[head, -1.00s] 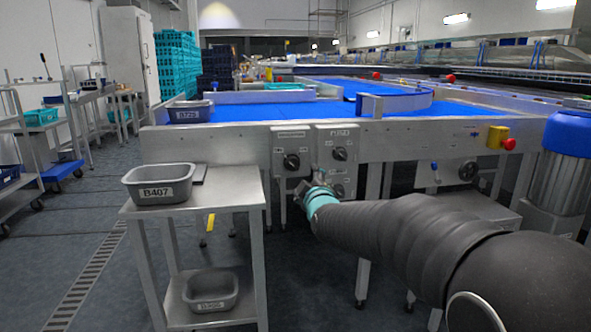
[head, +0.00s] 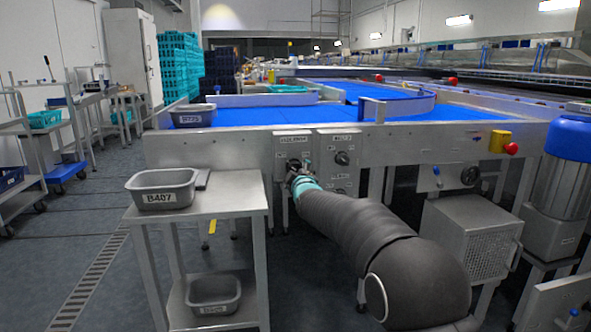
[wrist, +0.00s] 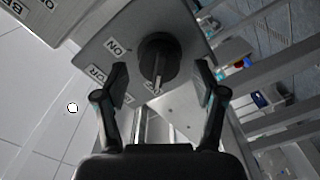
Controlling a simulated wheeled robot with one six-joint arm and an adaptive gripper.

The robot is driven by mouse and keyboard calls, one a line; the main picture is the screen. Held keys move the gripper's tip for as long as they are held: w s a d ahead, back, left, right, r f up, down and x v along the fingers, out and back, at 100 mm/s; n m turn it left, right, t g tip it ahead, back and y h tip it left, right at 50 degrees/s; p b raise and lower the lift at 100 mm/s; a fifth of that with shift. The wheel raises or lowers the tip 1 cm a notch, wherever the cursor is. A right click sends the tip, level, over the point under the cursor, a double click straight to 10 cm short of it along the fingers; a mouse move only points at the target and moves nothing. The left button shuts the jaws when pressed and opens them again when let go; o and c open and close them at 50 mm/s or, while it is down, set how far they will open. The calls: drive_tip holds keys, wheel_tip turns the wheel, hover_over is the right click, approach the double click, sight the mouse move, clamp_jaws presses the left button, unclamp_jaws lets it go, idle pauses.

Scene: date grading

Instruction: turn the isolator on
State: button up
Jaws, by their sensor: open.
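The isolator panel (head: 284,160) is a grey plate on the conveyor's front frame, left of a similar belt panel. Its black rotary knob (wrist: 158,50) shows in the wrist view, with an ON label (wrist: 117,48) to its upper left. The knob's narrow grip points down in that picture. My gripper (wrist: 161,80) is open, with one finger on each side of the knob and visible gaps between. Whether the fingertips reach level with the knob I cannot tell. In the head view my gripper (head: 294,172) covers most of the knob.
The belt panel (head: 334,158) with its own black knob stands close on the right. A steel table (head: 225,198) with a grey tub (head: 163,199) marked B407 is at the left. A yellow box with a red button (head: 500,142) is farther right.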

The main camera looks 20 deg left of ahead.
drive_tip(key=shift+x, duration=1.05)
drive_tip(key=c, duration=1.1)
drive_tip(key=shift+c, duration=0.2)
